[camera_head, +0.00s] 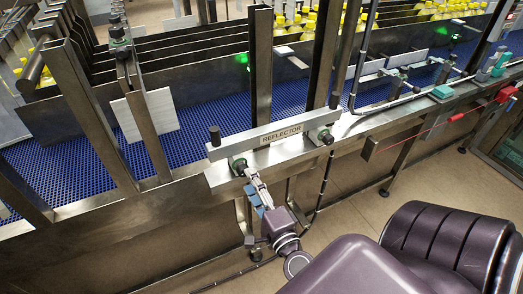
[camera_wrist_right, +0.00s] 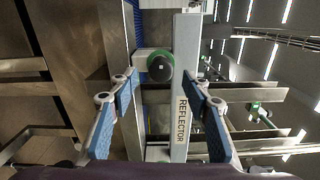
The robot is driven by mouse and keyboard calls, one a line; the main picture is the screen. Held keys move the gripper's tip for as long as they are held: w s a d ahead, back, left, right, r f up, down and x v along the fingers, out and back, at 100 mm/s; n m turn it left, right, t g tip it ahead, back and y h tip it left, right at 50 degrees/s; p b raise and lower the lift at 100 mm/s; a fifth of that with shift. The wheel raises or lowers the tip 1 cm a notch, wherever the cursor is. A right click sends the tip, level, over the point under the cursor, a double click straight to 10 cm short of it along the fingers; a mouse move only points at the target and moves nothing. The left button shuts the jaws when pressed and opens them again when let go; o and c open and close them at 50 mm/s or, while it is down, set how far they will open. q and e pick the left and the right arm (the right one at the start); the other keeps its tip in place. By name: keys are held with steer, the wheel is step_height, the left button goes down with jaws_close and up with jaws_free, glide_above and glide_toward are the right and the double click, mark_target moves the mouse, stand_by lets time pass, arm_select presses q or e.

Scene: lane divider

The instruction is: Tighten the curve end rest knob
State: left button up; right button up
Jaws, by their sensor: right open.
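A round knob (camera_head: 239,165), black with a green rim, sits at the left end of a grey bar labelled REFLECTOR (camera_head: 282,134). No label marks it as the curve end rest knob. In the right wrist view the same knob (camera_wrist_right: 160,68) faces me, beside the grey bar (camera_wrist_right: 181,100). My right gripper (camera_head: 250,180) reaches up to it from below. In the wrist view its blue-padded fingers (camera_wrist_right: 163,82) are spread wide and empty, with the knob between and beyond the tips. Whether a finger touches it is not clear. My left gripper is not in view.
Another green-rimmed knob (camera_head: 325,136) is at the bar's right end, with black post knobs nearby. A steel upright (camera_head: 259,65) stands behind the bar. A blue conveyor belt (camera_head: 205,118) runs behind, with yellow-capped bottles (camera_head: 308,24) beyond. A red cable (camera_head: 425,128) hangs right.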

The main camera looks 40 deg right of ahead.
steer(key=v, duration=0.7)
stand_by(0.6)
steer(key=s+a+f+n+g+y+b, duration=0.25)
steer(key=f+n, duration=0.25)
steer(key=f, duration=0.9)
steer(key=s+a+f+n+g+y+b, duration=0.1)
steer(key=s+a+f+n+g, duration=0.3)
steer(key=f, duration=1)
steer(key=s+a+f+n+g+y+b, duration=0.15)
steer(key=f+n, duration=0.45)
steer(key=f, duration=0.7)
steer(key=s+d+f+n+g+b, duration=0.2)
steer(key=s+f+n+g, duration=0.6)
steer(key=s+f, duration=1.4)
steer(key=n+b, duration=0.1)
steer(key=b, duration=0.1)
steer(key=shift+s+h+b, duration=0.3)
steer(key=shift+s+b, duration=0.05)
steer(key=shift+d, duration=0.1)
